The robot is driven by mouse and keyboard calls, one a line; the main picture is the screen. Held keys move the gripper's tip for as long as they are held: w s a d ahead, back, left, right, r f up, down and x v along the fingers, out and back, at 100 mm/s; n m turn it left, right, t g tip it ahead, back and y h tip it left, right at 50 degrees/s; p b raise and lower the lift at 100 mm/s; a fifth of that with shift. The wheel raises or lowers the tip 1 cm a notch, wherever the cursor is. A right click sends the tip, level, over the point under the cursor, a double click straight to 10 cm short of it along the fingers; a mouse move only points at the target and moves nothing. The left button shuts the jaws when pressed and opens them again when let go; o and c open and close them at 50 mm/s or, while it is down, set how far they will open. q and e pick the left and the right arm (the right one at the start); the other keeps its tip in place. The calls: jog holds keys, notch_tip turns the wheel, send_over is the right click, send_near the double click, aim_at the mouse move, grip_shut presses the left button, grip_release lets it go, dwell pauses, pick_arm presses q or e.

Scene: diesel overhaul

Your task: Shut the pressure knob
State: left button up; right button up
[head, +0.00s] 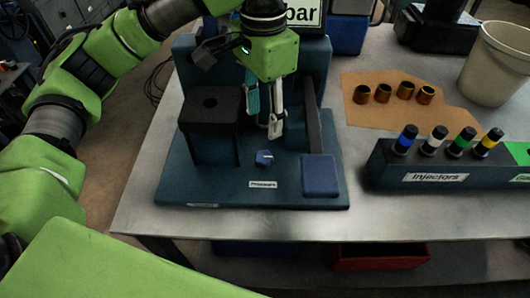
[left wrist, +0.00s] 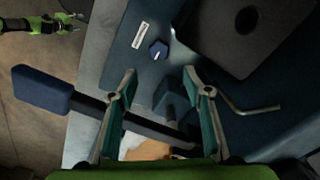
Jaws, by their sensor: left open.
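The pressure knob (head: 264,157) is a small blue knob with a pale mark on the dark base plate of the test stand (head: 290,197), just behind the "Pressure" label (head: 263,184). In the left wrist view the knob (left wrist: 158,50) lies ahead of the fingertips, roughly between their lines. My left gripper (head: 263,112) is open and empty, pointing down above and behind the knob, apart from it. Its two fingers also show in the left wrist view (left wrist: 160,82). My right gripper (left wrist: 72,20) seems to show small at the top left there; its jaw state is unclear.
A dark block with a hole (head: 210,101) stands left of the knob. A lever with a blue pad (head: 321,174) is at its right. The injector rack (head: 440,178), copper sleeves (head: 383,93) and a pale bin (head: 497,65) stand farther right. The table's front strip is clear.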

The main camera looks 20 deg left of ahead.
aim_at(263, 157)
pick_arm(q)
notch_tip(263, 157, down, 12)
jog(key=shift+s+f+b, duration=0.1)
jog(key=shift+b, duration=0.2)
jog(key=c, duration=1.1)
